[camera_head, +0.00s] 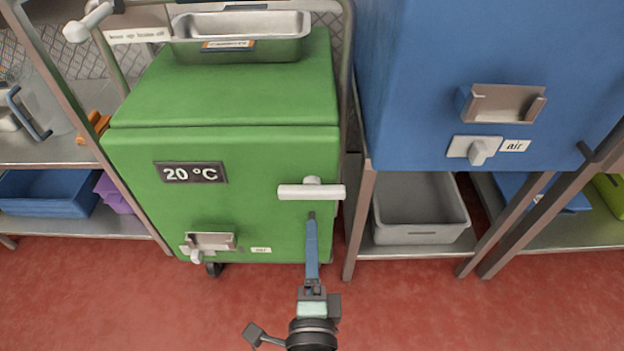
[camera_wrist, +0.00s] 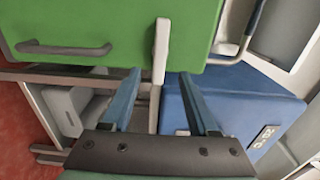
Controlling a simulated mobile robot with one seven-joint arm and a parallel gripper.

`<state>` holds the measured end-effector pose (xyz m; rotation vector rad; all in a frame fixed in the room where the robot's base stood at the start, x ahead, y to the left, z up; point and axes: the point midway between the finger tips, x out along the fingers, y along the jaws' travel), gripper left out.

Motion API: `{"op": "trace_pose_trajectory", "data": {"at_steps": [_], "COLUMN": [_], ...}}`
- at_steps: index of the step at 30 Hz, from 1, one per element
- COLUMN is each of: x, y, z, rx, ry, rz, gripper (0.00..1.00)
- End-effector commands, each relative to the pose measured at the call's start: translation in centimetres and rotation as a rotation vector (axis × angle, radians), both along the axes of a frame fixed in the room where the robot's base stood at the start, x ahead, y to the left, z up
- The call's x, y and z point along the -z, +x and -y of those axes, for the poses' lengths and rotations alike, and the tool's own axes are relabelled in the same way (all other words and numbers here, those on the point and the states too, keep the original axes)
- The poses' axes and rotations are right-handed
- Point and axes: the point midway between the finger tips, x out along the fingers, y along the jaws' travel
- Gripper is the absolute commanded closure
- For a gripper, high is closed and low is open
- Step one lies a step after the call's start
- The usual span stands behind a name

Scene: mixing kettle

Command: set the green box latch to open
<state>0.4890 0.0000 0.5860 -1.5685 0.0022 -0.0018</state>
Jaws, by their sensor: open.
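The green box (camera_head: 230,170) stands upright at left centre in the head view, with its display reading 20 °C. Its latch (camera_head: 297,192) is a pale bar lying level across the right part of the front, its right end at the box's edge. In the wrist view the green box (camera_wrist: 115,25) fills the top, and the latch (camera_wrist: 160,45) runs down past its edge. My gripper (camera_head: 311,214) is just below the latch in the head view. In the wrist view its blue fingers (camera_wrist: 161,72) are open, one on each side of the latch's lower end. I cannot tell whether they touch it.
A metal tray (camera_head: 240,50) sits on top of the box. A blue box (camera_head: 490,60) stands at upper right, above a shelf with a grey bin (camera_head: 420,232). A metal post runs close beside the green box's right edge. The red floor in front is clear.

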Motion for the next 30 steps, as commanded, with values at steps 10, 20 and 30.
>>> {"op": "trace_pose_trajectory", "data": {"at_steps": [10,20,30], "x": [-0.3,-0.2,-0.1], "y": [4.4,8.3,8.8], "z": [0.1,0.0,0.0], "rx": [0.001,-0.001,0.000], "ry": [-0.002,-0.003,-0.002], "rz": [0.002,0.002,0.001], "gripper": [0.40,0.40,0.40]}}
